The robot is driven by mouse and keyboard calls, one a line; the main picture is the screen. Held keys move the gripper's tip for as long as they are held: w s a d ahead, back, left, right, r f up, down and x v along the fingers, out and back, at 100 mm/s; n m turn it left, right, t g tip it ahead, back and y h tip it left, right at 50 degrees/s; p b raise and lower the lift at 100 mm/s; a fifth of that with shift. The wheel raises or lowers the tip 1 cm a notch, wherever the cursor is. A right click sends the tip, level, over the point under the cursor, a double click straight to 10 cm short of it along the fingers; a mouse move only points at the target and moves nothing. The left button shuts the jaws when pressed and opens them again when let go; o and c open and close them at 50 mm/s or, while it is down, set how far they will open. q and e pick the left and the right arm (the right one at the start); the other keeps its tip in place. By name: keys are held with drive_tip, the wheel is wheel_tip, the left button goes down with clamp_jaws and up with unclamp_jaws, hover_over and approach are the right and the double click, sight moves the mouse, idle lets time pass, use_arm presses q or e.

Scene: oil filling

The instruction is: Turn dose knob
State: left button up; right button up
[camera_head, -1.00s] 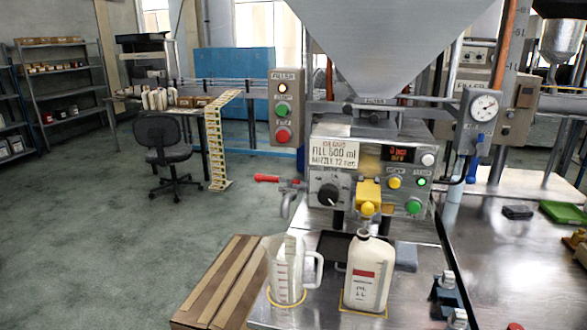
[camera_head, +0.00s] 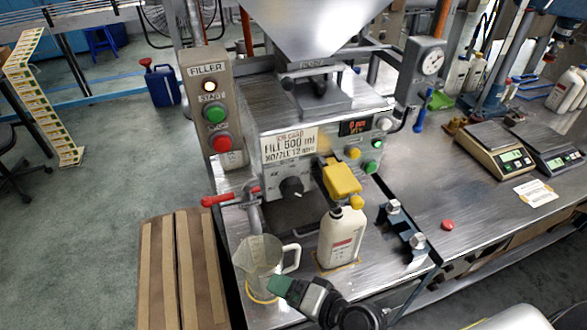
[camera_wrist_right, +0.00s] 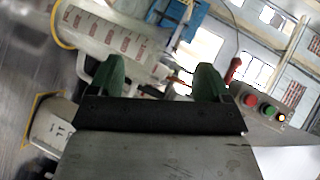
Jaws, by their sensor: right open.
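The dose knob (camera_head: 291,187) is a round black knob low on the left of the filling machine's front panel (camera_head: 305,158). My right gripper (camera_head: 280,285) has green fingertips and is in front of the machine, below the knob and apart from it, near the base of the clear measuring jug (camera_head: 262,262). In the right wrist view my gripper (camera_wrist_right: 160,78) has its two green fingers spread with nothing held, and the jug (camera_wrist_right: 110,32) lies beyond them. The knob cannot be made out there. My left gripper is not in view.
A white bottle (camera_head: 341,238) stands under the yellow nozzle (camera_head: 342,178), right of the jug. A red-handled valve (camera_head: 217,200) juts out left of the knob. A control box (camera_head: 210,110) with green and red buttons stands at left. Scales (camera_head: 493,150) are on the right bench.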

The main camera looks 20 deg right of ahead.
wheel_tip(320, 180, up, 6)
drive_tip(key=w+m+t, duration=0.2)
drive_tip(key=m+t, duration=0.1)
drive_tip(key=m, duration=0.2)
drive_tip(key=m+t+h+p, duration=0.3)
drive_tip(key=m+h, duration=0.6)
drive_tip(key=m, duration=1.5)
approach(293, 191)
drive_tip(key=w+f+t, duration=0.1)
drive_tip(key=w+p, duration=0.2)
drive_tip(key=w, duration=0.6)
drive_tip(key=shift+w+a, duration=0.15)
drive_tip(key=shift+w, duration=0.2)
drive_tip(key=shift+w+f, duration=0.15)
drive_tip(key=shift+w, duration=0.55)
drive_tip(key=shift+c, duration=0.4)
drive_tip(key=c, duration=0.8)
